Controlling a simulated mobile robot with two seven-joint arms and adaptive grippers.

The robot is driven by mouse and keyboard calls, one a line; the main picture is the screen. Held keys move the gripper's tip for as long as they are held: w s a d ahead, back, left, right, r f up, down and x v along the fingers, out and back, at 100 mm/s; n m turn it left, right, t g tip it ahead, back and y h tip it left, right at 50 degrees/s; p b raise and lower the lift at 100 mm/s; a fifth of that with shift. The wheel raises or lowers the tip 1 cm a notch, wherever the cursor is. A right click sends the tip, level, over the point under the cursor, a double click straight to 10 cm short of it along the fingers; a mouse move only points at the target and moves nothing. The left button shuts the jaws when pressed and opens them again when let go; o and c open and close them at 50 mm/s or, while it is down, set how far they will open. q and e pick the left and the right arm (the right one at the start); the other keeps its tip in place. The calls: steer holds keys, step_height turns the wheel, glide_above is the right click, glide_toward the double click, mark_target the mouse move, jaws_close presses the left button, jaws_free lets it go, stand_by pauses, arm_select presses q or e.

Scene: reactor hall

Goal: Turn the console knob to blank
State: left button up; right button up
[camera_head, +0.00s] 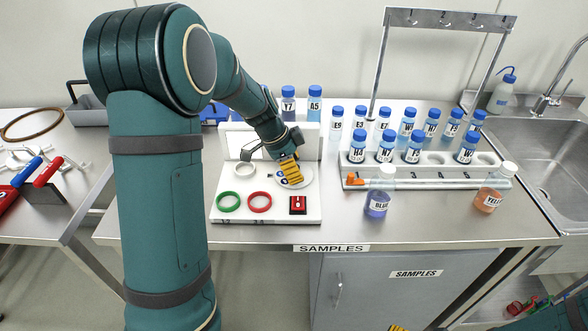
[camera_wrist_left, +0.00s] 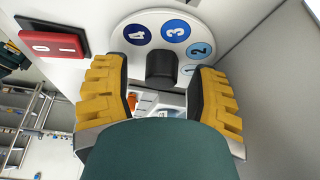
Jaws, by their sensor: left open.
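The white console (camera_head: 240,211) stands on the steel bench, with a round white dial (camera_head: 303,180) on its right part. The dial also shows in the left wrist view (camera_wrist_left: 140,22), with blue discs numbered 4, 3 and 2, and another partly covered. A dark knob (camera_wrist_left: 162,68) sits at its middle. My left gripper (camera_head: 289,171) is at the dial and hides the knob in the head view. In the left wrist view my left gripper (camera_wrist_left: 158,74) is open, its yellow fingers on either side of the knob, with gaps visible. My right gripper (camera_head: 398,328) barely shows at the bottom edge.
A red switch (camera_head: 298,204) is beside the dial, also in the left wrist view (camera_wrist_left: 52,43). Green (camera_head: 228,202) and red (camera_head: 260,202) rings lie on the console front. A vial rack (camera_head: 430,178), blue bottle (camera_head: 379,192) and orange bottle (camera_head: 492,188) stand to the right.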

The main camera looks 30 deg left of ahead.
arm_select(q)
steer(key=shift+f, duration=0.1)
jaws_close()
